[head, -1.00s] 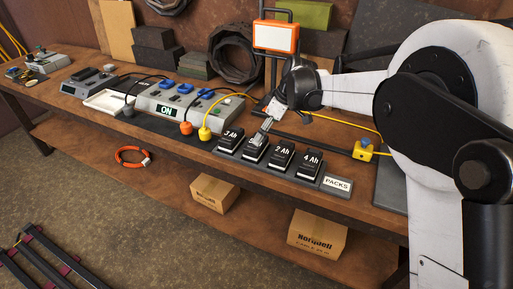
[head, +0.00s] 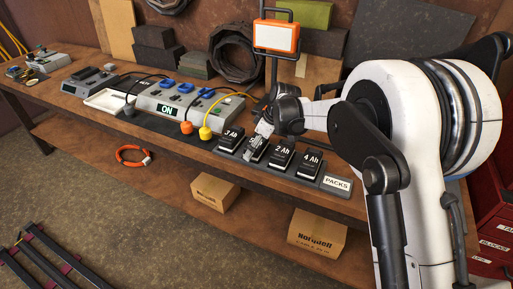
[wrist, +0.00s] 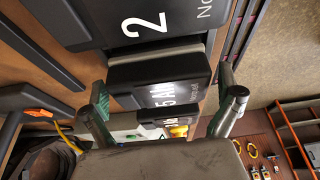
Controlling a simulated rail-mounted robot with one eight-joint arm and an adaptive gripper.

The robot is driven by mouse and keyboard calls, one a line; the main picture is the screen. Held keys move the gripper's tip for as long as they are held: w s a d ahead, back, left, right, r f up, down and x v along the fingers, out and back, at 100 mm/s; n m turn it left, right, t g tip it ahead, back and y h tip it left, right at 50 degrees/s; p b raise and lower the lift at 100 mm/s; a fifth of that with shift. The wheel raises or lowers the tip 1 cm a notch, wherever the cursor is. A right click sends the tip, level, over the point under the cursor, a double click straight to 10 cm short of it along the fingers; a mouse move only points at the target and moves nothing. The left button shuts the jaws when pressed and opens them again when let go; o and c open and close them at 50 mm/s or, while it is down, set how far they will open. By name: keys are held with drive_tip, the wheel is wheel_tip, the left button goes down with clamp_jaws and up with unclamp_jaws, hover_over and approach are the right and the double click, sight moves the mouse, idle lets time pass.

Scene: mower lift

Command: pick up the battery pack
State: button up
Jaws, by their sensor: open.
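Black battery packs marked 3 Ah (head: 230,137), 5 Ah (head: 253,153), 2 Ah (head: 281,158) and 4 Ah (head: 308,164) stand in a row on a grey tray labelled PACKS (head: 338,184). My gripper (head: 256,146) is down at the 5 Ah pack and partly covers it in the head view. In the wrist view my gripper (wrist: 163,88) is open, with one finger on each side of the 5 Ah pack (wrist: 160,70). I cannot tell whether the fingers touch it. The 2 Ah pack (wrist: 125,22) is close beside it.
A grey power unit (head: 172,101) with blue sockets and orange and yellow plugs (head: 205,132) stands left of the packs. A work light (head: 276,36) stands behind. Cardboard boxes (head: 317,232) sit on the lower shelf. Red drawers (head: 490,225) are at right.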

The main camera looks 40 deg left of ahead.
drive_tip(key=shift+c, duration=0.4)
drive_tip(key=c, duration=1.3)
drive_tip(key=shift+r, duration=0.15)
drive_tip(key=shift+c, duration=0.2)
